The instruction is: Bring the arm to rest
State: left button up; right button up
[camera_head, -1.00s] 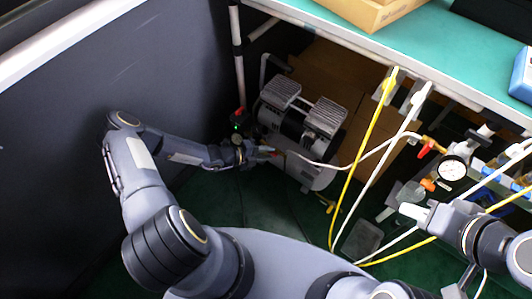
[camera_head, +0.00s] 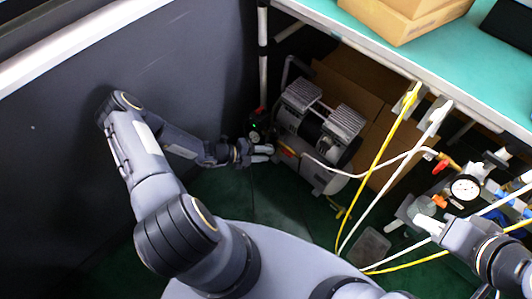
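My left arm (camera_head: 140,150) runs down the left side along the dark wall. My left gripper (camera_head: 268,154) is at its far end, beside the silver compressor (camera_head: 317,125) under the table. Its pale fingers look spread apart, with nothing seen between them. My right gripper (camera_head: 422,218) is at the right, its pale fingers pointing left toward the valve fittings below the pressure gauge (camera_head: 465,188). Whether its fingers are open or shut is too small to tell.
The teal table (camera_head: 455,65) bears cardboard boxes (camera_head: 405,18). A yellow hose (camera_head: 378,150) and white hoses (camera_head: 395,178) hang from its edge in front of my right gripper. A dark wall (camera_head: 60,130) borders the left. Green floor is clear below my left gripper.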

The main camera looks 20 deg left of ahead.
dwell(0.3)
pick_arm(q)
jog(key=s+r+m+g+y, duration=0.1)
jog(key=s+r+m+g, duration=0.1)
jog(key=r+m, duration=1.05)
jog(key=s+r+m+g+y, duration=0.1)
jog(key=s+r+m+g, duration=0.15)
jog(key=r+m, duration=1)
jog(key=s+d+r+m+t+y, duration=0.15)
jog(key=s+r+m+y, duration=0.35)
jog(key=s+r+m, duration=1.15)
notch_tip(320, 180, up, 24)
jog(key=s+m+p, duration=0.1)
jog(key=m+p, duration=0.2)
jog(key=p, duration=2.3)
jog(key=shift+f+t, duration=0.25)
jog(key=shift+t, duration=0.05)
jog(key=shift+a, duration=0.1)
